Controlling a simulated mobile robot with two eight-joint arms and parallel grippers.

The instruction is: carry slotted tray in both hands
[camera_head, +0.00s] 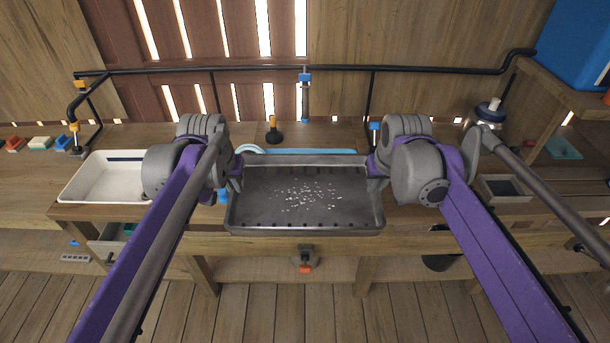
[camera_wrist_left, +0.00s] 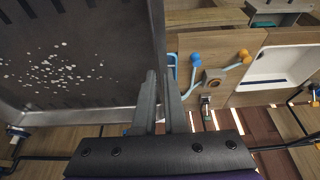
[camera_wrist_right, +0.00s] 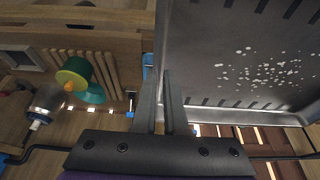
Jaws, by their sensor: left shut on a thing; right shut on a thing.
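The slotted tray (camera_head: 300,226) is a dark grey metal pan with raised walls, slots along its edges and scattered white specks on its floor. It appears level above the front part of the wooden bench. My left gripper (camera_head: 236,172) is shut on its left wall, and my right gripper (camera_head: 376,172) is shut on its right wall. In the left wrist view the fingers (camera_wrist_left: 160,100) pinch the tray's wall (camera_wrist_left: 158,40). In the right wrist view the fingers (camera_wrist_right: 167,100) pinch the opposite wall (camera_wrist_right: 163,40). My wrists partly hide the tray's ends in the head view.
A white bin (camera_head: 100,185) stands left of the tray. A black rail (camera_head: 340,69) runs behind the bench. A dark plunger-like object (camera_head: 272,132) stands behind the tray. A small grey box (camera_head: 504,188) is at the right. A blue box (camera_head: 585,45) is at the upper right.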

